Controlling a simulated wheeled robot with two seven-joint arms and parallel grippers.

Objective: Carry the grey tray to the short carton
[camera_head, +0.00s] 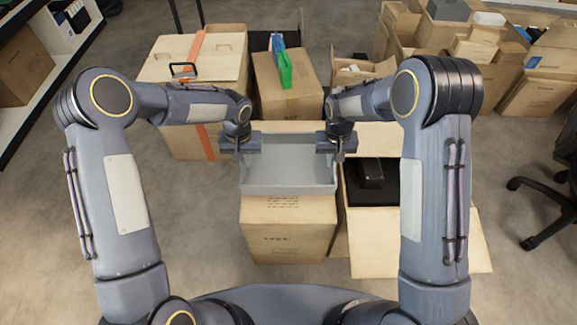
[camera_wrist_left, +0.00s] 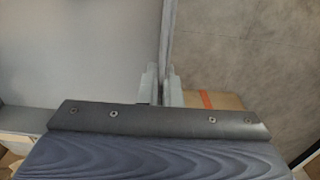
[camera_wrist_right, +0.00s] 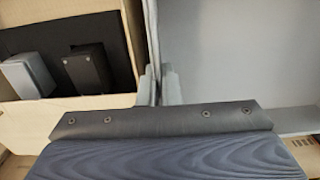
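The grey tray (camera_head: 290,178) is empty and looks level in the head view, between my two arms. My left gripper (camera_head: 239,160) is shut on its left wall; in the left wrist view the fingers (camera_wrist_left: 162,88) stand on both sides of that wall. My right gripper (camera_head: 337,160) is shut on its right wall, as the right wrist view shows at the fingers (camera_wrist_right: 156,88). The tray overlaps the top of a closed carton (camera_head: 288,232) in front; I cannot tell if it touches it. Which carton is the short one is not certain.
An open carton (camera_head: 415,240) with black items (camera_head: 370,173) is at right. Behind stand a carton (camera_head: 283,92) with green and blue things on top and a wide carton (camera_head: 165,68) with orange tape. More cartons (camera_head: 540,90) and a chair (camera_head: 550,205) are far right.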

